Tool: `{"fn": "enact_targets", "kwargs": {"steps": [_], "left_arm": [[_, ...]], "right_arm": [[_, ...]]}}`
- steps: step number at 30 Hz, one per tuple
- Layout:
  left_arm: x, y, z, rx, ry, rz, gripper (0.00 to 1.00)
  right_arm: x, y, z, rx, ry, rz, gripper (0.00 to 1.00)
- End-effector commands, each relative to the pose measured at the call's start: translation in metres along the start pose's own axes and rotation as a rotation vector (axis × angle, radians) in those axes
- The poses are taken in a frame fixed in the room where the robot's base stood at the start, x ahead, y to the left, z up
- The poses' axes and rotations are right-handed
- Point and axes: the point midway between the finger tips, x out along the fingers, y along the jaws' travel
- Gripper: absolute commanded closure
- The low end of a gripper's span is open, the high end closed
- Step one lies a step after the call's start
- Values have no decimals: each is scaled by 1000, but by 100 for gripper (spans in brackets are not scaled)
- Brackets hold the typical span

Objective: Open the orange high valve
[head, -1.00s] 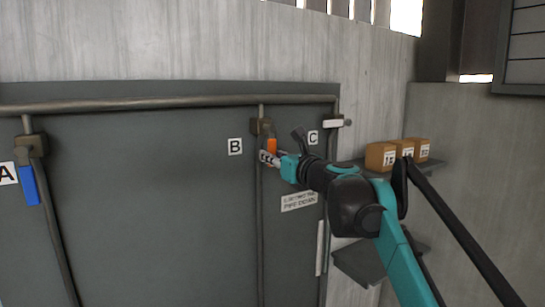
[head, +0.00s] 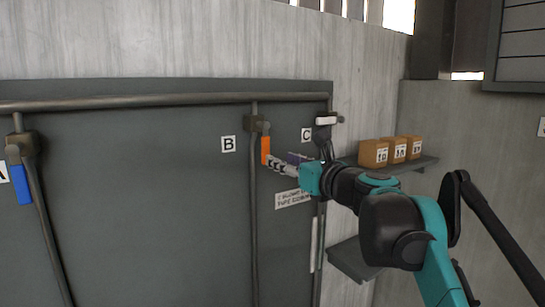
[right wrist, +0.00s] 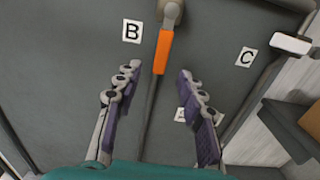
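The orange valve handle (head: 265,150) hangs straight down from its brown valve body (head: 257,124) on the wall panel, right of the letter B sign. In the right wrist view the orange handle (right wrist: 162,52) is upright in the upper middle, with a grey pipe running below it. My right gripper (head: 282,162) is beside the handle's lower end, to its right. In the right wrist view my right gripper (right wrist: 158,76) is open, with grey and purple fingers spread apart. The handle's lower end lies between the fingertip directions, and nothing is gripped. My left gripper is out of view.
A blue handle (head: 24,184) hangs at far left and a white handle (head: 327,120) is by the letter C sign (head: 307,134). Small boxes (head: 374,153) stand on a shelf at right. A horizontal pipe (head: 120,104) crosses the panel top.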

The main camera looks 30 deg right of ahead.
Motion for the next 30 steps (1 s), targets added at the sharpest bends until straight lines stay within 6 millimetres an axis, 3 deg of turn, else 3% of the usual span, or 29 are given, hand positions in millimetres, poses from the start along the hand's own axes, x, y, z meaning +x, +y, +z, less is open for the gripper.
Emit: {"fn": "enact_targets", "kwargs": {"steps": [3, 7, 24, 27, 29, 30], "left_arm": [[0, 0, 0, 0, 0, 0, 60], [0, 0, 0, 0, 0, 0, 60], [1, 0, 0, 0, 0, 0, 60], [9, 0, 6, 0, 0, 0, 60], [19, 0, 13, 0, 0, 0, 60], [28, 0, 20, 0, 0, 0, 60]], "right_arm": [[-19, -1, 0, 0, 0, -3, 60], [-29, 0, 0, 0, 0, -1, 60], [-31, 1, -1, -3, 1, 1, 60], [-29, 8, -20, -48, 18, 18, 60], [-28, 18, -45, -116, 42, 41, 60], [-27, 27, -68, -179, 63, 63, 60]]}}
